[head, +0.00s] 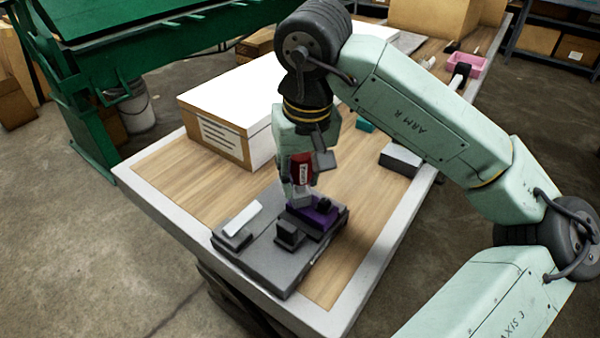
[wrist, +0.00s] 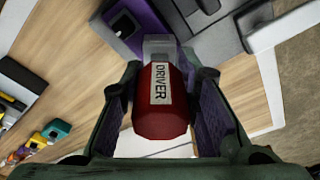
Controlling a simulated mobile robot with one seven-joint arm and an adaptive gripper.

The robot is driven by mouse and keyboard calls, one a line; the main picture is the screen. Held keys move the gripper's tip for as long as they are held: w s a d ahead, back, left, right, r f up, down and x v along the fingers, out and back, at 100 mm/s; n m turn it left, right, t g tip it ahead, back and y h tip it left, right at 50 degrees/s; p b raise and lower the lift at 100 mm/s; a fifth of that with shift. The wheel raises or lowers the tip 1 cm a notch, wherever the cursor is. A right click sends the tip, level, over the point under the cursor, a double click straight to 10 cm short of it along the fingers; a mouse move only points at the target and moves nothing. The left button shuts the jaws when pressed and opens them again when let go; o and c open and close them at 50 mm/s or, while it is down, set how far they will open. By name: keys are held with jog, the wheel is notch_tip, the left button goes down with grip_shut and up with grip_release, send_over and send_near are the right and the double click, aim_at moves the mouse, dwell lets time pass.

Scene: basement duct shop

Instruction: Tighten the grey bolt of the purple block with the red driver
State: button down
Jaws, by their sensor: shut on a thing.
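The red driver (wrist: 160,108), with a white label reading DRIVER, is between the two fingers of my gripper (wrist: 166,80), which is shut on it. In the head view the red driver (head: 302,167) is in my gripper (head: 303,182), above the purple block (head: 311,217). Its pale grey nose points at the block and overlaps its edge in the wrist view; I cannot tell if they touch. The purple block also shows in the wrist view (wrist: 153,19), with a dark round part on top. I cannot make out the grey bolt clearly; the driver's nose may hide it.
The block sits on a grey base plate (head: 268,262) with a dark small block (head: 289,234) and a white-topped piece (head: 238,222). A large white-topped box (head: 232,110) stands behind on the wooden workbench (head: 165,170). A pink tray (head: 468,66) lies further back. Bare wood shows right of the plate.

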jog(key=shift+m+h+b, duration=0.3)
jog(key=shift+m+b, duration=0.6)
jog(key=shift+m, duration=0.8)
jog(key=shift+m+b, duration=0.45)
jog(key=shift+m, duration=0.55)
jog(key=shift+m+h, duration=0.3)
jog(key=shift+m, duration=0.4)
jog(key=shift+m+h+b, duration=0.3)
jog(key=shift+m+b, duration=0.2)
jog(key=shift+m, duration=1.2)
